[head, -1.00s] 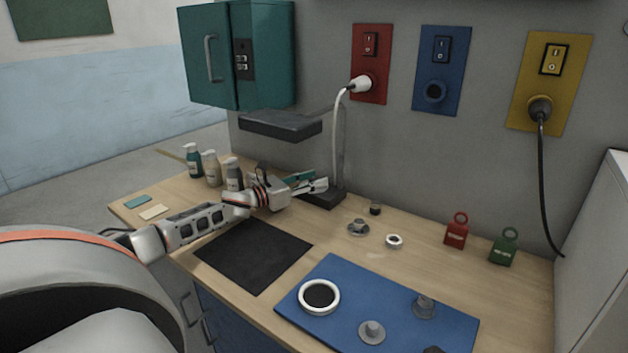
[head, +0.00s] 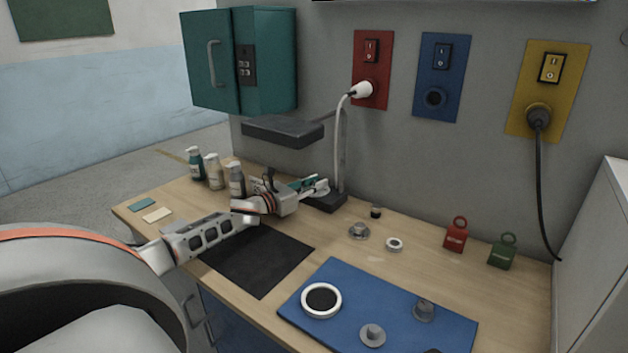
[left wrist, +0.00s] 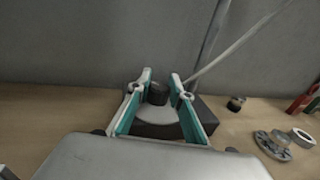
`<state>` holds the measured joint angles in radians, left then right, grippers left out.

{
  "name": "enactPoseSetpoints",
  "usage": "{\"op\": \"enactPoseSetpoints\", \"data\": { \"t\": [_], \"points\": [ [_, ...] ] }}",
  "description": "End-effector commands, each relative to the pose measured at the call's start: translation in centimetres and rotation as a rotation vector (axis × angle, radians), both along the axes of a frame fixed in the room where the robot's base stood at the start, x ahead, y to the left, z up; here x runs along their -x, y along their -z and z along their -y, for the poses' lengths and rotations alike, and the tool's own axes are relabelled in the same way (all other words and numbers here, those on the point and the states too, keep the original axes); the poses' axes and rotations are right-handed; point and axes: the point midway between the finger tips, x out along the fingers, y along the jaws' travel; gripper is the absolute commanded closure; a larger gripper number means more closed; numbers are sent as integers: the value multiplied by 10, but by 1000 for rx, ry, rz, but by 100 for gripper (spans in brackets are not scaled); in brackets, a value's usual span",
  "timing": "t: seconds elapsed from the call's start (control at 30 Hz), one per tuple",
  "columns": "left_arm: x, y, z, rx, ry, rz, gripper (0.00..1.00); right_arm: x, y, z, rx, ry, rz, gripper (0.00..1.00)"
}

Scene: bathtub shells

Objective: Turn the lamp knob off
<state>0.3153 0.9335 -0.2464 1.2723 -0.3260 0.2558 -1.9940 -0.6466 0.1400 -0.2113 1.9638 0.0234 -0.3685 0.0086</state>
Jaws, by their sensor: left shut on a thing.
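The desk lamp has a dark flat head (head: 283,132), a pale thin stem (head: 341,150) and a dark base (head: 326,203) at the back of the wooden table. My left gripper (head: 322,187) reaches the base from the left. In the left wrist view, a dark round knob (left wrist: 158,94) on the lamp base (left wrist: 207,108) sits between the two teal-lined fingers. They are shut on it, though the exact contact is partly hidden. In the head view the gripper hides the knob. My right gripper is not in view.
Several pump bottles (head: 214,171) stand left of the gripper. The lamp's white plug (head: 361,90) is in the red wall panel (head: 374,55). Small round parts (head: 394,244) lie right of the base. A black mat (head: 262,262) and blue mat (head: 383,303) lie in front.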

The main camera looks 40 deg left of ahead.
Motion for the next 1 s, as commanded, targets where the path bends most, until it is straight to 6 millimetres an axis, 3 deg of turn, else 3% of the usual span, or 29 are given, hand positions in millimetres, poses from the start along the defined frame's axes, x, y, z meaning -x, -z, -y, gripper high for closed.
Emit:
{"op": "enactPoseSetpoints", "data": {
  "t": [0.03,0.2,0.67,0.7,0.73,1.0],
  "points": [
    [0,-5,3,6,-27,3,100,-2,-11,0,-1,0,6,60],
    [0,-4,2,4,-119,4,100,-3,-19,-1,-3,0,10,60],
    [1,-2,0,2,-160,2,100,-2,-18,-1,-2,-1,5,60],
    [1,-2,0,2,-160,2,69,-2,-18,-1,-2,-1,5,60],
    [1,-2,0,2,-160,2,62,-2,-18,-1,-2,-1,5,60],
    [1,-1,-1,2,-161,0,62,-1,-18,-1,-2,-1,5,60]
  ]
}}
